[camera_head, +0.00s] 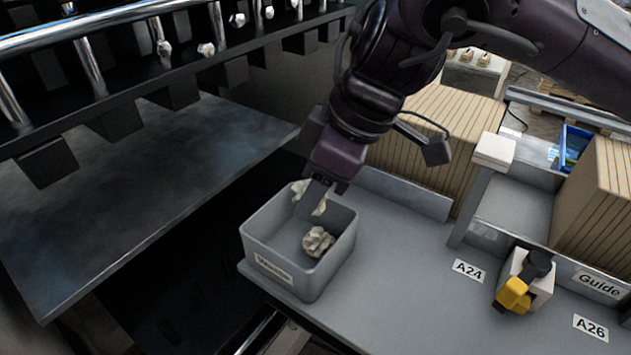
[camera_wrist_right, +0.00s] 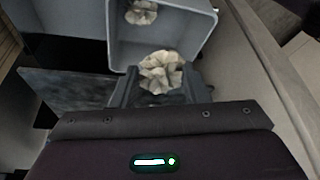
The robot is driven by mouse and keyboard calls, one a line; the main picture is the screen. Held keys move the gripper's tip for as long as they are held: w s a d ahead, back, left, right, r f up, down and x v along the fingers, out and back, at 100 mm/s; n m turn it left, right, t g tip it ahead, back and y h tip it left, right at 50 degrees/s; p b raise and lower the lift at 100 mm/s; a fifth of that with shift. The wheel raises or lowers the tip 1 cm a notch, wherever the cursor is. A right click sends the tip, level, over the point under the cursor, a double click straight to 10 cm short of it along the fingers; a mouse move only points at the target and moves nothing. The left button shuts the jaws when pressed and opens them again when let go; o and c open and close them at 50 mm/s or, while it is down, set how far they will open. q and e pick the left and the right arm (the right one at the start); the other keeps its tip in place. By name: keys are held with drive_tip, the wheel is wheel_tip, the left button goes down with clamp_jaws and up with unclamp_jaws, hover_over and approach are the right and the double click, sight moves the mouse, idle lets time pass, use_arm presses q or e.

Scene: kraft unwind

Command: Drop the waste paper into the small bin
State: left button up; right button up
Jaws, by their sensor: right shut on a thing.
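The small grey bin (camera_head: 306,272) stands on the grey bench top in the head view, with a label on its front wall. It also shows in the right wrist view (camera_wrist_right: 200,25). One crumpled waste paper (camera_head: 318,241) lies inside the bin, and it shows at the top of the wrist view (camera_wrist_right: 141,12). My right gripper (camera_head: 310,198) points down at the bin's back left part, shut on another crumpled waste paper (camera_wrist_right: 161,72). That held paper (camera_head: 300,190) is partly hidden by the fingers. My left gripper is not in view.
A dark machine with a metal plate (camera_head: 130,180) and rollers lies left of the bin. Corrugated cardboard stacks (camera_head: 440,125) stand behind. A yellow and black device (camera_head: 516,292) sits at the right near the A24 label (camera_head: 468,270). Bench right of the bin is clear.

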drive_tip(key=shift+s, duration=0.15)
drive_tip(key=shift+r, duration=0.1)
drive_tip(key=o, duration=1)
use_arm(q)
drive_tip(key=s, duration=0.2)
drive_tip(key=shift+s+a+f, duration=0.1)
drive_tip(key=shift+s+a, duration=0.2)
use_arm(e)
drive_tip(key=shift+o, duration=0.2)
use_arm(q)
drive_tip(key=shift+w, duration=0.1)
use_arm(e)
drive_tip(key=shift+d+r, duration=0.1)
drive_tip(key=shift+r, duration=0.15)
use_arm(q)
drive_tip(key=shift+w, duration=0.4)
use_arm(e)
drive_tip(key=v, duration=0.7)
